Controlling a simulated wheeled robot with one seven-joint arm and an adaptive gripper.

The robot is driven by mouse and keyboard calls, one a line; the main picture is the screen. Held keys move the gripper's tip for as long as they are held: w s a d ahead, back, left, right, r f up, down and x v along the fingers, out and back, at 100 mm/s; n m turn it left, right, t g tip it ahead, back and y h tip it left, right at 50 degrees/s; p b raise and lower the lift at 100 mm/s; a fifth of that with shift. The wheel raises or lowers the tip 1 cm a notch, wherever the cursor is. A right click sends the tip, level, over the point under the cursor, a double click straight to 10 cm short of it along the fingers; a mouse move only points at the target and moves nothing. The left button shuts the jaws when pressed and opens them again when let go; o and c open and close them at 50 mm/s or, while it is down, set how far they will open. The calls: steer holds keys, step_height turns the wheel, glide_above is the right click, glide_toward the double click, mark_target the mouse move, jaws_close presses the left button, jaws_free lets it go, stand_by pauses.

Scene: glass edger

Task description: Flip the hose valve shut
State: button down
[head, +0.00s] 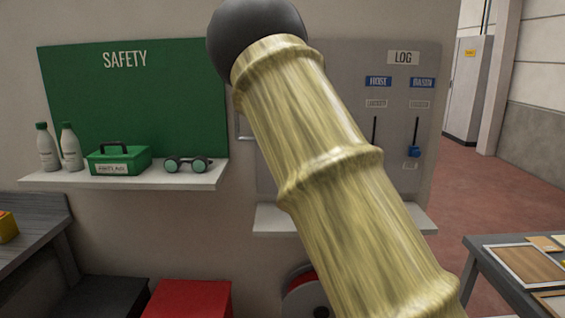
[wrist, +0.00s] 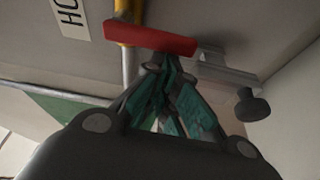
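The hose valve shows in the wrist view as a brass-yellow body (wrist: 127,12) on a pale pipe, with a red lever handle (wrist: 150,38). The lever lies across the pipe, slightly tilted. My gripper (wrist: 163,68) is just below the lever, its dark and green fingers drawn together at the tips. The tips are close to the lever's underside; I cannot tell if they touch it. Nothing shows between them. In the head view neither the valve nor my gripper can be seen; my large pale-gold arm hides the middle.
A white label (wrist: 72,15) reading "HO" is beside the valve. A grey bracket with a dark knob (wrist: 252,105) is to its right. In the head view are a safety shelf (head: 125,180), a log board (head: 425,75), a red hose reel (head: 303,290) and a table (head: 490,270).

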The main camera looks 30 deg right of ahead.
steer(key=shift+a+f, duration=0.1)
stand_by(0.5)
steer(key=w+a+b, duration=0.1)
steer(key=w+a, duration=0.1)
steer(key=a, duration=0.2)
steer(key=s+a+b, duration=0.1)
steer(key=s+b, duration=0.1)
steer(key=s, duration=0.7)
steer(key=shift+s, duration=0.4)
